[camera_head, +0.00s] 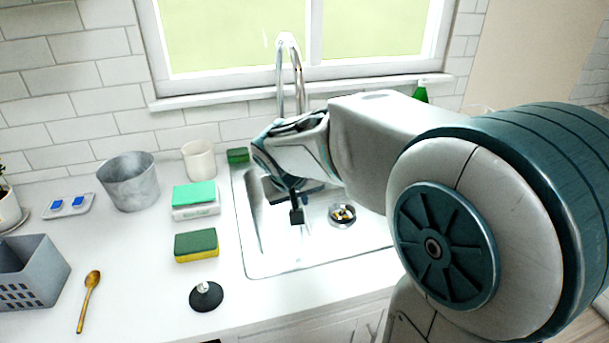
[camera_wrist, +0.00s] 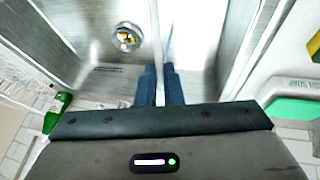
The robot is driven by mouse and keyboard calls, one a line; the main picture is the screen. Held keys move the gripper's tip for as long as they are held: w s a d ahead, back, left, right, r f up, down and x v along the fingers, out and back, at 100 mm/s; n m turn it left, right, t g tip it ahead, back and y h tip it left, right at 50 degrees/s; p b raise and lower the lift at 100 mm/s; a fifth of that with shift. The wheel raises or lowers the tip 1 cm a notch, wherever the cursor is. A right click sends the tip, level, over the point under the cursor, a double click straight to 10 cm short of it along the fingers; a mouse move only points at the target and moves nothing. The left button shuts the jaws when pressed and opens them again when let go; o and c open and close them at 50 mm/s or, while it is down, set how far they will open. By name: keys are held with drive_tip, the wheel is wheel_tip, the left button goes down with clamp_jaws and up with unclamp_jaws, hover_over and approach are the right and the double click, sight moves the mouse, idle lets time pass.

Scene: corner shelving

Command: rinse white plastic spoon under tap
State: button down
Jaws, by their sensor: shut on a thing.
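My gripper (camera_wrist: 161,72) is over the sink (camera_head: 262,262), its two dark blue fingers shut on a thin white strip, seemingly the handle of the white plastic spoon (camera_wrist: 155,35). The strip runs from between the fingers toward the top of the wrist view, with its far end out of that picture. In the head view my gripper (camera_head: 297,208) points down into the basin, and I cannot make out the spoon there. The chrome tap (camera_head: 290,62) arches up behind my wrist; its outlet is partly hidden. I cannot tell whether water runs.
The sink drain (camera_head: 342,215) holds small yellow bits. Left of the sink are a sponge (camera_head: 196,244), a green-topped sponge box (camera_head: 195,201), a black plug (camera_head: 206,296), a white cup (camera_head: 199,160), a metal pot (camera_head: 129,182), a wooden spoon (camera_head: 89,299) and a grey basket (camera_head: 36,271).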

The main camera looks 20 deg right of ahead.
drive_tip(key=s+a+r, duration=0.1)
drive_tip(key=s, duration=0.1)
drive_tip(key=s+a+r, duration=0.1)
drive_tip(key=r, duration=0.1)
drive_tip(key=shift+s+a+r+p, duration=0.15)
drive_tip(key=shift+s+r+p, duration=0.1)
drive_tip(key=shift+s+p, duration=0.15)
idle(0.5)
